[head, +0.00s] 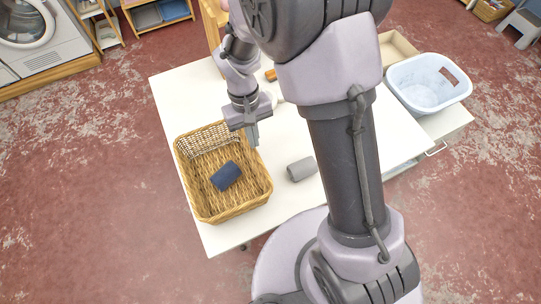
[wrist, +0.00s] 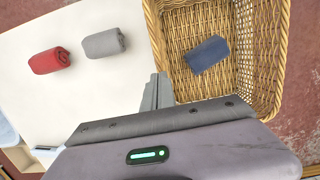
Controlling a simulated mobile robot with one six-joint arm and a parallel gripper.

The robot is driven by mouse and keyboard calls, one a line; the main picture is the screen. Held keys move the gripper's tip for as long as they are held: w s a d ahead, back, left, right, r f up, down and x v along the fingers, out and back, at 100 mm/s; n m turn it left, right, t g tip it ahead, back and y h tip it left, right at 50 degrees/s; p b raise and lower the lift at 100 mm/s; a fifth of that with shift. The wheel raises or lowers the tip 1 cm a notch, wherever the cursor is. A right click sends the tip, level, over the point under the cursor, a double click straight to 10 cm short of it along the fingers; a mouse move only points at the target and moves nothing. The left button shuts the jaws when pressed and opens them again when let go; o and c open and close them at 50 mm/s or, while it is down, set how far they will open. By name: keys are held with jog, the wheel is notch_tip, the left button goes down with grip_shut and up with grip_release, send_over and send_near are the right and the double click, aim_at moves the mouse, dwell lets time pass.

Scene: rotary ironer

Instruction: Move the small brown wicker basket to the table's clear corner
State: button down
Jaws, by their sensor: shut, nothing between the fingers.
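The brown wicker basket (head: 205,210) stands upright on the left front part of the white table (head: 172,97). A dark blue rolled cloth (head: 226,176) lies inside it. The basket also fills the upper right of the wrist view (wrist: 222,22), with the blue roll (wrist: 207,54) in it. My gripper (head: 254,142) is shut and empty, pointing down beside the basket's right rim. In the wrist view my gripper (wrist: 158,80) shows close to that rim, on the table side. I cannot tell whether it touches the rim.
A grey roll (head: 301,169) lies right of the basket. A red roll (wrist: 49,60) shows beyond it in the wrist view. A pale blue tub (head: 428,83) and a beige tray (head: 396,46) are at the right. My arm hides the table's middle. Bare table shows at the back left.

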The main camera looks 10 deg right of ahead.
aim_at(269, 175)
jog(key=s+b, duration=0.1)
jog(key=s, duration=0.1)
jog(key=s+d, duration=0.1)
jog(key=s, duration=0.2)
jog(key=s+d+b, duration=0.1)
jog(key=s, duration=0.2)
jog(key=shift+s+f+b, duration=0.1)
jog(key=shift+s+b, duration=0.15)
jog(key=shift+b, duration=0.1)
jog(key=shift+s+d+f+b, duration=0.1)
jog(key=shift+s+f+b, duration=0.05)
jog(key=shift+f+b, duration=0.4)
jog(key=shift+f, duration=0.1)
jog(key=shift+s+f, duration=0.1)
